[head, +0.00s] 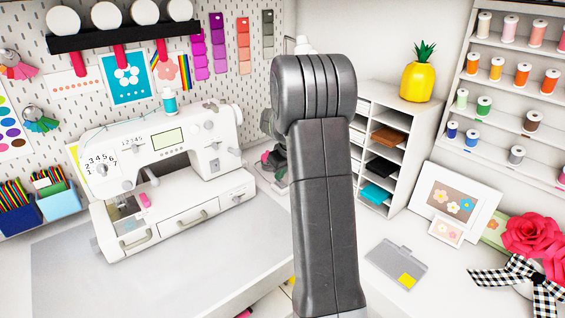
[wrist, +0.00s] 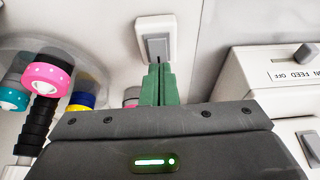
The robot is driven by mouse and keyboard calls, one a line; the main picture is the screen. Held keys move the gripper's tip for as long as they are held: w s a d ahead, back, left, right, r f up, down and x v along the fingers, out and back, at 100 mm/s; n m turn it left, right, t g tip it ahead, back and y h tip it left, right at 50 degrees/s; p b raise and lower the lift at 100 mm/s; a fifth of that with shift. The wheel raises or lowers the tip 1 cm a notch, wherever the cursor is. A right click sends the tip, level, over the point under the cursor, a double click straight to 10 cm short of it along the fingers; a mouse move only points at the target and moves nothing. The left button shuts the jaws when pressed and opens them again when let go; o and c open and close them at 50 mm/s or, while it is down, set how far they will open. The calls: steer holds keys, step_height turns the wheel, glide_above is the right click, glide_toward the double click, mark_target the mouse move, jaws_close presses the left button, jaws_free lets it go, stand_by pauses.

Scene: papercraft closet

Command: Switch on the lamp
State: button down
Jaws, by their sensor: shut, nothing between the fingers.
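A wall switch (wrist: 154,44) with a white plate and a grey rocker shows at the top middle of the wrist view. My gripper (wrist: 157,68) has green fingers pressed together and empty. Their tips are just below the rocker, overlapping the lower part of the switch in the picture; I cannot tell whether they touch it. In the head view my arm covers the switch area. I cannot make out the lamp itself in either view.
A clear holder with a pink spool (wrist: 47,78) and other spools stands left of the fingers. The head view shows a sewing machine (head: 165,150), shelves (head: 385,125) and a yellow pineapple (head: 417,80).

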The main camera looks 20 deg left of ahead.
steer(key=shift+f, duration=0.25)
steer(key=shift+a+h+p, duration=0.15)
steer(key=shift+h+p, duration=0.15)
steer(key=shift+p, duration=0.3)
steer(key=shift+w+f, duration=0.1)
steer(key=shift+f, duration=0.15)
steer(key=shift+s+d+b, duration=0.45)
steer(key=shift+d+b, duration=0.05)
steer(key=shift+d, duration=0.25)
steer(key=shift+r, duration=0.1)
